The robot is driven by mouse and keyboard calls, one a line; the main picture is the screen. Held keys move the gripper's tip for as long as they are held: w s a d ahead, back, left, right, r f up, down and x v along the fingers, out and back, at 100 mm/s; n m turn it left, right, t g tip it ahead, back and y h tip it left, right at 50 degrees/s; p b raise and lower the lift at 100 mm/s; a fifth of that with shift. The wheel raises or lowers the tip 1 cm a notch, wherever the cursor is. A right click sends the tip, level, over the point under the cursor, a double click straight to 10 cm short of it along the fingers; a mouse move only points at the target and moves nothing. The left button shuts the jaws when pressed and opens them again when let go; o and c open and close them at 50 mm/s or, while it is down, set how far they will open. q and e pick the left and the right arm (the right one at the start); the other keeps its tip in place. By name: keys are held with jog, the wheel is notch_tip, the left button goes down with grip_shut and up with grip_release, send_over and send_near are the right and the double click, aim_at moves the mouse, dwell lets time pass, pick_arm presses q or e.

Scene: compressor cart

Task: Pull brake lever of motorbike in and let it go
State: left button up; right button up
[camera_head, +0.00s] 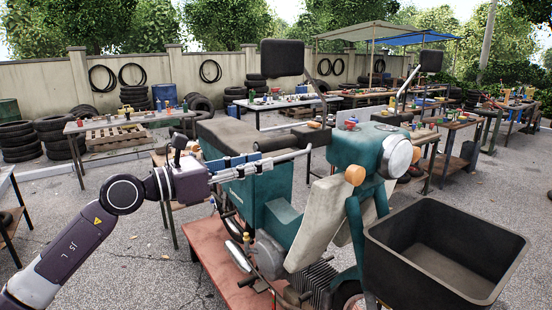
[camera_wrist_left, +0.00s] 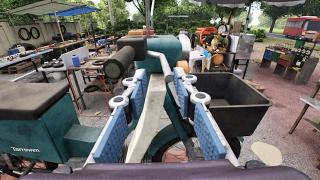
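The teal motorbike (camera_head: 285,215) stands in front of me with its round headlight (camera_head: 396,156) facing right. My left gripper (camera_head: 308,150) reaches in from the left, its fingertips near the handlebar. In the left wrist view its two blue-padded fingers (camera_wrist_left: 160,76) are spread apart, with no object held between them. A black handlebar grip (camera_wrist_left: 121,62) lies beyond and left of the gap. A thin pale curved bar (camera_wrist_left: 161,61), probably the brake lever, shows beyond the gap; I cannot tell whether the fingers touch it. My right gripper is not in view.
A large black open bin (camera_head: 440,250) is at the bike's front right. A dark mirror (camera_head: 282,58) rises above the handlebar. A reddish platform (camera_head: 215,255) lies under the bike. Worktables (camera_head: 130,122) and tyre stacks stand behind, with bare paving at the left.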

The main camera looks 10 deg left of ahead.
pick_arm(q)
jog(key=shift+v, duration=1.2)
